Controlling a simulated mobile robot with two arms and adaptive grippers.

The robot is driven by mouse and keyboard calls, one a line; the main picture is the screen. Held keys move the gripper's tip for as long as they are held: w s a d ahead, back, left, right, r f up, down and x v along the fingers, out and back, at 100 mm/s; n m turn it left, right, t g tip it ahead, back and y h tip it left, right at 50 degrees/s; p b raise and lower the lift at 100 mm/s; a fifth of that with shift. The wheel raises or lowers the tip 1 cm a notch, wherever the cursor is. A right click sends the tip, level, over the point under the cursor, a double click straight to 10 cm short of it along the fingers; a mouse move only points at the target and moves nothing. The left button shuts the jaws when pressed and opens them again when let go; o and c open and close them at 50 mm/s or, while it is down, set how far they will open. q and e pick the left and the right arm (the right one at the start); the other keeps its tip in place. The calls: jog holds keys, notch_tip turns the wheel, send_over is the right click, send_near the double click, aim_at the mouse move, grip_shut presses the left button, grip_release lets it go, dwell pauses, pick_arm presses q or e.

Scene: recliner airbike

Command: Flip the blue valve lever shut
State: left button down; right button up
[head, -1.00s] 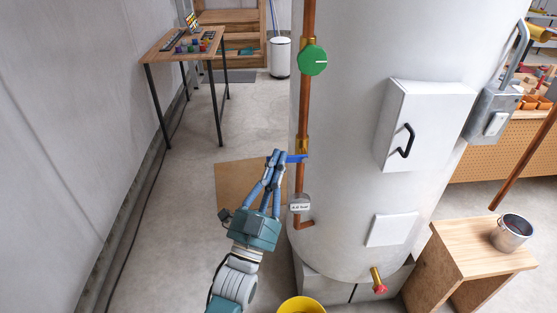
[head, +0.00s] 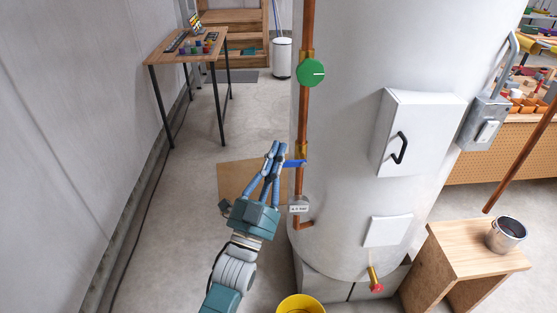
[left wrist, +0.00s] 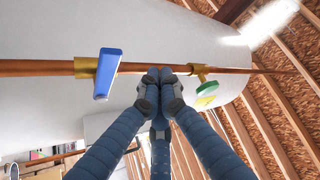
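The blue valve lever (head: 294,163) sits on a brass valve body (head: 302,150) on the vertical copper pipe (head: 304,115). In the head view it sticks out sideways to the left of the pipe. My left gripper (head: 277,148) is just left of it, fingertips slightly above it; the head view does not show whether they touch. In the left wrist view the blue lever (left wrist: 108,73) is left of my left gripper (left wrist: 158,76), with a visible gap. The fingertips are together with nothing seen between them. My right gripper is out of view.
A green round handle (head: 311,73) is higher on the pipe, and a gauge (head: 298,208) is below. The large white tank (head: 345,150) stands right behind the pipe. A yellow bucket (head: 300,304) is on the floor below. The floor left of my arm is clear.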

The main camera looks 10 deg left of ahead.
pick_arm(q)
jog(key=s+d+f+b, duration=0.2)
jog(key=s+f+b, duration=0.1)
jog(key=s+f, duration=0.3)
jog(key=shift+s+d, duration=0.3)
jog(key=shift+s, duration=0.5)
jog(key=shift+f, duration=0.1)
